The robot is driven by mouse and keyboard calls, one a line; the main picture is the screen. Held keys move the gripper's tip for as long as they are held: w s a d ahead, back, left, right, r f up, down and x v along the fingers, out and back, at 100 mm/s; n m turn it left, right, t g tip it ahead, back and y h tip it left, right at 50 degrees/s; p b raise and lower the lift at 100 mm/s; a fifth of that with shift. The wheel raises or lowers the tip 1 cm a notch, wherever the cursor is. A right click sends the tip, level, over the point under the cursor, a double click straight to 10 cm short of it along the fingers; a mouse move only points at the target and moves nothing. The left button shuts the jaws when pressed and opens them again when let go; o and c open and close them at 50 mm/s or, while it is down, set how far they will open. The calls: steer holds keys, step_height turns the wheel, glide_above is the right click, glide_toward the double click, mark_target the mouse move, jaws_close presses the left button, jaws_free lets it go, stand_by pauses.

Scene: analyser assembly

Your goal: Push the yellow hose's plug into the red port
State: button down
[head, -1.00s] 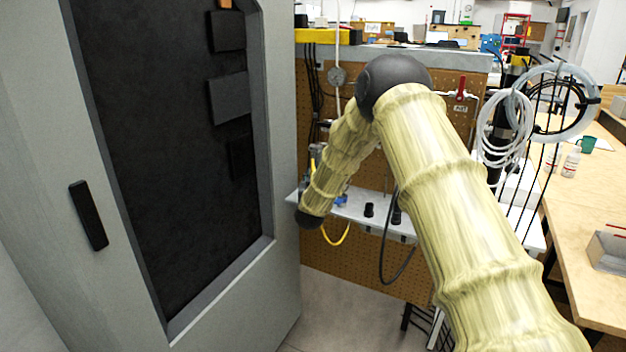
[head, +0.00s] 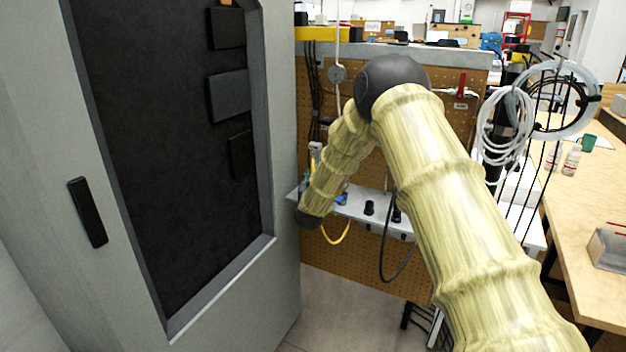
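The yellow hose (head: 338,236) hangs in a short loop below the white shelf (head: 350,206), just right of the grey cabinet's edge. Its plug is not visible. I cannot make out the red port in this view. My arm reaches over from the lower right, bends at a black elbow and comes down to a black joint beside the cabinet edge, close to the yellow loop. My gripper is hidden beyond that joint, so its fingers and anything in them do not show.
The tall grey cabinet (head: 285,160) fills the left. Black fittings (head: 369,208) stand on the shelf, and a black hose (head: 384,262) hangs below it. Behind is a pegboard (head: 440,150) with a red-handled valve (head: 461,86). Coiled hoses (head: 508,125) and a wooden bench (head: 590,235) are at right.

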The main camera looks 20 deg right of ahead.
steer(key=c, duration=1.1)
jaws_free()
steer(key=shift+c, duration=0.2)
steer(key=shift+s, duration=0.1)
steer(key=v, duration=1.2)
steer(key=s+a+f+n+g+y+p, duration=0.2)
steer(key=s+a+f+g+y+p, duration=0.15)
steer(key=s+f, duration=0.95)
steer(key=s+a+f+n+g+y+p, duration=0.15)
steer(key=s+a+f+g, duration=0.3)
steer(key=s+f, duration=0.85)
steer(key=s+a+f+g+y+p, duration=0.1)
steer(key=s+g, duration=0.3)
steer(key=s, duration=1.2)
steer(key=s+a+f+g+y+p, duration=0.1)
steer(key=s+a+f+g+p, duration=0.1)
steer(key=s, duration=1.5)
steer(key=shift+f+n+g+y+p, duration=0.3)
steer(key=shift+f+n+g+p, duration=0.4)
steer(key=shift+g, duration=0.5)
